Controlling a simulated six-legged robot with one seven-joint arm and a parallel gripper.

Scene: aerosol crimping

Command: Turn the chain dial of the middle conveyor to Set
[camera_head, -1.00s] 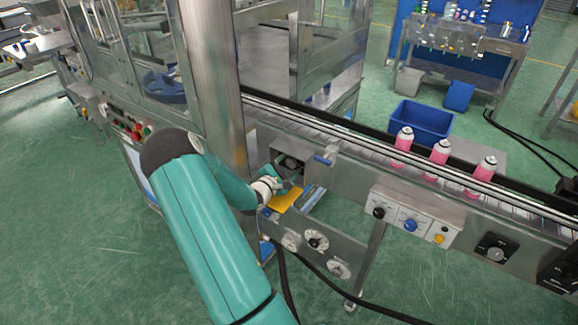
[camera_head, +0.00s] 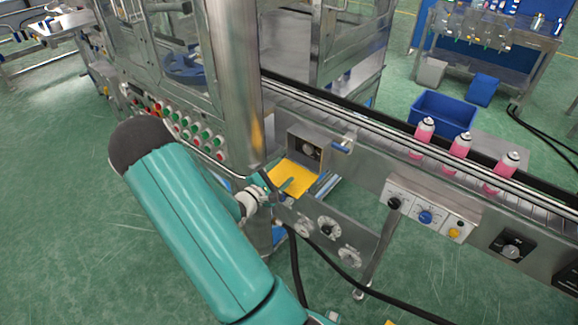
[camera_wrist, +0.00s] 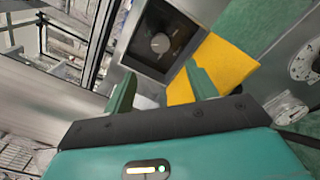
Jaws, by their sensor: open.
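A dark dial with a light knob sits in a recessed square metal box (camera_head: 322,137) under the conveyor. In the wrist view the dial (camera_wrist: 160,43) is ahead, slightly above the fingertips; its label is unreadable. My gripper (camera_head: 276,182) is open and empty, in front of and below the box. In the wrist view my gripper (camera_wrist: 162,80) shows two green fingers apart, with nothing between them and apart from the knob. Which dial is the chain dial I cannot read.
A yellow plate (camera_head: 296,176) lies below the box. A lower panel (camera_head: 365,243) carries several round dials. A steel post (camera_head: 236,85) stands close left of my gripper. Pink cans (camera_head: 461,146) stand on the conveyor; another black dial (camera_head: 513,250) is at right.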

